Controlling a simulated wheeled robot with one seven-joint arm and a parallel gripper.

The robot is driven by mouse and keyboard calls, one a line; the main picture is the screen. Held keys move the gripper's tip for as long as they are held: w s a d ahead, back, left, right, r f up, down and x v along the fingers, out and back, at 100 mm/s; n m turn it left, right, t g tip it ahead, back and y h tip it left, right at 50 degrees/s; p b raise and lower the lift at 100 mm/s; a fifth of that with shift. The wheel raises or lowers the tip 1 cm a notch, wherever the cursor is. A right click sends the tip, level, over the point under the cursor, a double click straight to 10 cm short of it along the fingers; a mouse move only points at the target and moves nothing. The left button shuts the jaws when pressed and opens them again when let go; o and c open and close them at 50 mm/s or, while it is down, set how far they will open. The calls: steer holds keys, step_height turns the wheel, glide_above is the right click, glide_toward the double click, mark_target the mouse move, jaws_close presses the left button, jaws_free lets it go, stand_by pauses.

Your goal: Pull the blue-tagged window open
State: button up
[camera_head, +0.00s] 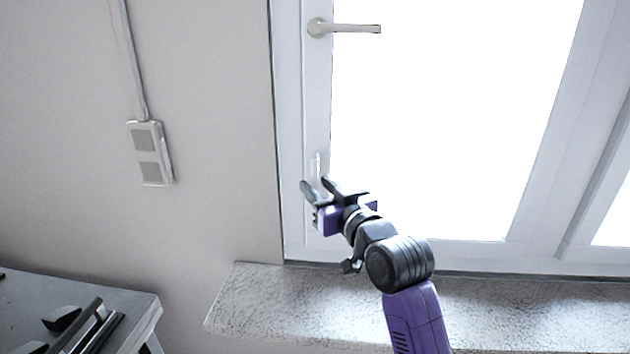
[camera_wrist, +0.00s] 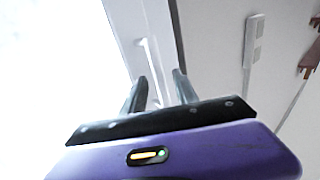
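The window (camera_head: 317,110) has a white frame and a bright pane. A lever handle (camera_head: 345,28) sits high on its left stile and points right. A slim white vertical pull (camera_head: 316,163) is lower on the same stile; it also shows in the wrist view (camera_wrist: 150,62). My gripper (camera_head: 316,184) is open and empty, just below the pull in the head view. In the wrist view my two dark fingers (camera_wrist: 160,84) are apart, with the pull showing between and beyond them. I cannot tell whether they touch it. No blue tag shows.
A speckled stone sill (camera_head: 255,290) runs under the window. A double wall socket (camera_head: 150,153) with a cable is on the wall at left. A grey table (camera_head: 140,304) with dark objects stands at lower left.

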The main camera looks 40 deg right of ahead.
steer(key=shift+x, duration=0.95)
steer(key=shift+c, duration=0.5)
jaws_close()
stand_by(0.3)
